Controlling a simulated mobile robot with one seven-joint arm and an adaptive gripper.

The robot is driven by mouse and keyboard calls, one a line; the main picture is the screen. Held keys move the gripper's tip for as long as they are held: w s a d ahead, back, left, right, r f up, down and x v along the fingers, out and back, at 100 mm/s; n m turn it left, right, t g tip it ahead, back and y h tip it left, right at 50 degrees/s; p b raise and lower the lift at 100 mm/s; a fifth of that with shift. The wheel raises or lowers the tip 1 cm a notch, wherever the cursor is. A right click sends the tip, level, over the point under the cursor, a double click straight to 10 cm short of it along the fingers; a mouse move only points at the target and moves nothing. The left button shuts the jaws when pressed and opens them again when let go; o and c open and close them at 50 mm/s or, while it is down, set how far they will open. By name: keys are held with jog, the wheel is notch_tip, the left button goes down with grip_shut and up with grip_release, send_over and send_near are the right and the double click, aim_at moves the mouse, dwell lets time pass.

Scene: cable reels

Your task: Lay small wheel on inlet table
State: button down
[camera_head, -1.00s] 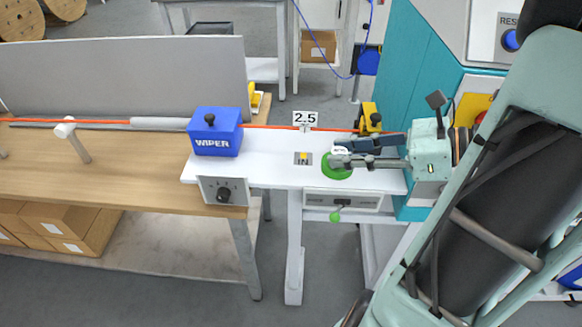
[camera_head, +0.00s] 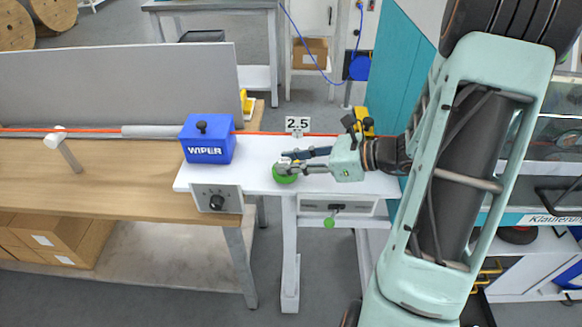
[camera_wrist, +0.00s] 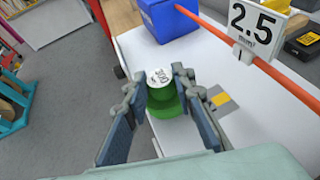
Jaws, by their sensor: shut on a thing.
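The small wheel (camera_head: 286,179) is green, with a white label on its hub that shows in the wrist view (camera_wrist: 160,78). My gripper (camera_head: 284,162) is shut on it; in the wrist view the two fingers (camera_wrist: 160,95) sit either side of the hub. The inlet table (camera_head: 252,177) is the white top between the blue wiper box and the teal machine. The wheel is over its front part, looking roughly flat. Whether its underside touches the top cannot be told. The table also fills much of the wrist view (camera_wrist: 255,125).
The blue wiper box (camera_head: 208,139) stands left of the wheel. An orange cable (camera_head: 262,133) runs along the back, past the 2.5 sign (camera_head: 297,124). A yellow-black device (camera_head: 364,122) stands behind my wrist. A green-knobbed lever (camera_head: 329,222) hangs below the table front.

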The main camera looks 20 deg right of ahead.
jog(key=shift+f, duration=0.85)
jog(key=shift+f, duration=0.15)
jog(key=c, duration=1.6)
grip_release()
jog(key=shift+r, duration=0.25)
jog(key=v, duration=0.7)
jog(key=shift+s+d, duration=0.2)
jog(key=shift+d, duration=0.05)
